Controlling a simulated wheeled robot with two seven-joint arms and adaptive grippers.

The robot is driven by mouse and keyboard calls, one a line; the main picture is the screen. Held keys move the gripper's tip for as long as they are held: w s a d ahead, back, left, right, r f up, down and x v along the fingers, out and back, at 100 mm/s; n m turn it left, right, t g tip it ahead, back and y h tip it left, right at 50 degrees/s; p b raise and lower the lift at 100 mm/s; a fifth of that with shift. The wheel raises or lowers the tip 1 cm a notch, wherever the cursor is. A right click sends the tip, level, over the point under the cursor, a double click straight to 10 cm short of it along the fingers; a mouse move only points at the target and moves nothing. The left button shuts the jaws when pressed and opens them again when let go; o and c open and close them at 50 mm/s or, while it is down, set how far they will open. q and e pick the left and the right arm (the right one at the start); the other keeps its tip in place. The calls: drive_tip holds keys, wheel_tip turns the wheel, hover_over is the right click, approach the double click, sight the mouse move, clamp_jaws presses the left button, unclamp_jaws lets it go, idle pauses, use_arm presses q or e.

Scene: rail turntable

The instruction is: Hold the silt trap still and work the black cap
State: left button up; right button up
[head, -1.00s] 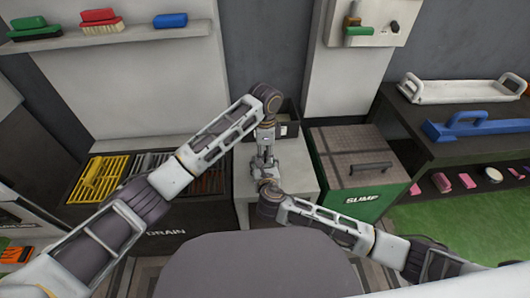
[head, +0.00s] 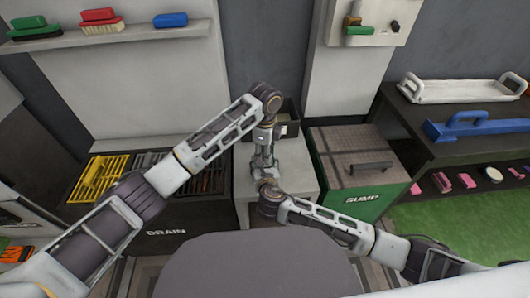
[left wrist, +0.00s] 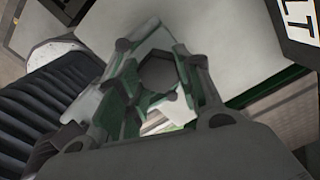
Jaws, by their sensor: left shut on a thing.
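My left gripper (head: 264,170) points down over the pale work top, in the middle of the head view. In the left wrist view its fingers (left wrist: 158,90) are closed around a dark six-sided piece, which looks like the black cap (left wrist: 158,73). The silt trap is hidden by the grippers and I cannot make out its shape. My right gripper (head: 266,184) comes in low from the right, right beside the left one. Its fingers are too small and covered to tell how they stand.
A dark bin (head: 289,127) stands behind the grippers. The green sump box (head: 361,168) is close on the right, the drain trough with coloured grates (head: 100,178) on the left. A shelf (head: 130,40) with brushes hangs at upper left. A dark bench (head: 450,150) holds a white tray and a blue tool.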

use_arm(q)
drive_tip(key=o, duration=1.2)
drive_tip(key=shift+r, duration=0.2)
wheel_tip(320, 180, up, 12)
drive_tip(key=shift+f, duration=0.15)
use_arm(e)
drive_tip(key=o, duration=1.5)
drive_tip(key=shift+s, duration=0.1)
